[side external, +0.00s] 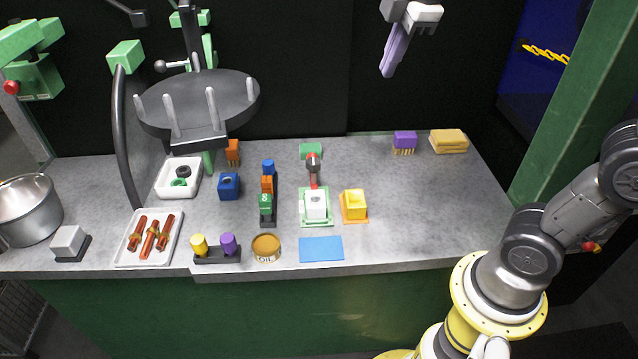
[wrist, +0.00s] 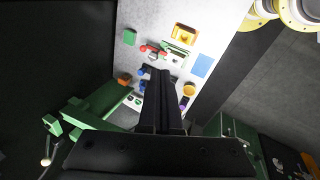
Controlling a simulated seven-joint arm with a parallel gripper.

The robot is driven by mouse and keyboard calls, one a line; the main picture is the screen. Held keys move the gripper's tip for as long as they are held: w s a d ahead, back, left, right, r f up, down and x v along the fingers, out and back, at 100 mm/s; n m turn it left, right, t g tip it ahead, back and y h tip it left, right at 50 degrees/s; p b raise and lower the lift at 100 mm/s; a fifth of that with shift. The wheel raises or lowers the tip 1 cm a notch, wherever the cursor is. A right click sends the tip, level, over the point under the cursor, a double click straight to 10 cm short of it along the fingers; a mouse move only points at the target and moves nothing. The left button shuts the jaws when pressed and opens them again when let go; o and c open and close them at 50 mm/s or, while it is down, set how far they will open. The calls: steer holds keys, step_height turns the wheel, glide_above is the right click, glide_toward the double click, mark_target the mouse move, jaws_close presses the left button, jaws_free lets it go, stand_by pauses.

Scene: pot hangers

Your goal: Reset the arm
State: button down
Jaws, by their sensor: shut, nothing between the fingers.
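My gripper (side external: 385,73) hangs high in the air above the back of the counter in the side external view, right of the middle. Its purple-grey fingers point down and are closed together with nothing between them. It is well clear of everything on the counter. In the wrist view the dark fingers (wrist: 158,92) reach up the middle of the picture, with the counter far below. They hide part of the counter's items there.
The grey counter (side external: 440,210) is bare at right. It holds a white tray (side external: 122,257) with sausage-like pieces, a metal pot (side external: 28,215), a yellow block (side external: 355,205), a blue mat (side external: 321,249) and a yellow sponge (side external: 449,141). A dark round rack (side external: 235,97) stands at back left.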

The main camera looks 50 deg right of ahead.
steer(key=s+a+f+m+t+y, duration=0.1)
steer(key=s+a+f+m, duration=0.1)
steer(key=s+f+m, duration=0.9)
steer(key=shift+s+f+t+y, duration=0.15)
steer(key=shift+s+t+y, duration=0.25)
steer(key=shift+s, duration=1)
steer(key=shift+a, duration=0.1)
